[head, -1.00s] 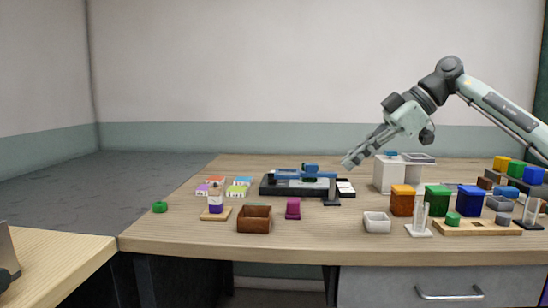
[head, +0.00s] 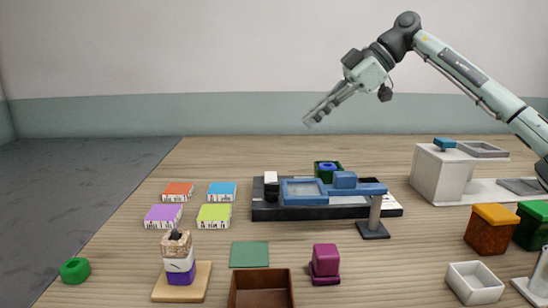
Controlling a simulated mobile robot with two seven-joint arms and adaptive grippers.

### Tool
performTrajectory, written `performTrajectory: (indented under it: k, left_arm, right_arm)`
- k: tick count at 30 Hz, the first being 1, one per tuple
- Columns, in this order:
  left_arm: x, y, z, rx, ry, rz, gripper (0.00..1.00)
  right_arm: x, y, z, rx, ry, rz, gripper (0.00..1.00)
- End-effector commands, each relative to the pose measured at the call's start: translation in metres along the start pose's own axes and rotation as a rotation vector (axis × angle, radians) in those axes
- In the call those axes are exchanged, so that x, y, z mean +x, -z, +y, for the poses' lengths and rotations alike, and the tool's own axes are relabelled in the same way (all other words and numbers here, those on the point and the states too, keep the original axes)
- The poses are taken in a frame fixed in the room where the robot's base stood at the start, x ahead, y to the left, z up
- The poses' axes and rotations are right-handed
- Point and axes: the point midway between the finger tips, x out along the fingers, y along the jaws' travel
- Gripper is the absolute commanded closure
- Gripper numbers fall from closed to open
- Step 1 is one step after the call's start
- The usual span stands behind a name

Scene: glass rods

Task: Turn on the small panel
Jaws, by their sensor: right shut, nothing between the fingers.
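A low black panel-like base (head: 262,212) lies mid-table, with a white upright piece (head: 271,184) at its left end and a dark piece at its right. A blue frame on a dark stand (head: 375,216) crosses in front and hides part of it. A green and blue block (head: 326,170) sits behind the frame. I cannot tell which part is the small panel's switch, or whether it is on. My right gripper (head: 309,121) is shut and empty, in the air above and behind the base, apart from everything. My left gripper is out of view.
Coloured label blocks (head: 163,217) lie left of the base. A wooden box (head: 261,286), a magenta block (head: 324,262) and a white tray (head: 475,283) are in front. A white box (head: 437,175) stands to the right.

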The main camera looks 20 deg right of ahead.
Motion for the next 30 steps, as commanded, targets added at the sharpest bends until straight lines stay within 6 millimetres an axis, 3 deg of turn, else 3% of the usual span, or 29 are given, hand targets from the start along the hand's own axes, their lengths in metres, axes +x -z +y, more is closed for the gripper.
performTrajectory:
  k: [11, 25, 30]
  left_arm:
    - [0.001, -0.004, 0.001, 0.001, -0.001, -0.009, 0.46]
    - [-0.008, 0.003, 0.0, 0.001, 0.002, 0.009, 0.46]
    - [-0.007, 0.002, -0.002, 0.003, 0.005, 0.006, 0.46]
  right_arm:
    - [0.009, 0.0, 0.0, 0.0, 0.002, -0.001, 1.0]
    - [0.101, 0.0, -0.001, -0.001, 0.003, -0.001, 1.0]
    - [0.118, -0.019, 0.0, 0.002, 0.001, -0.001, 1.0]
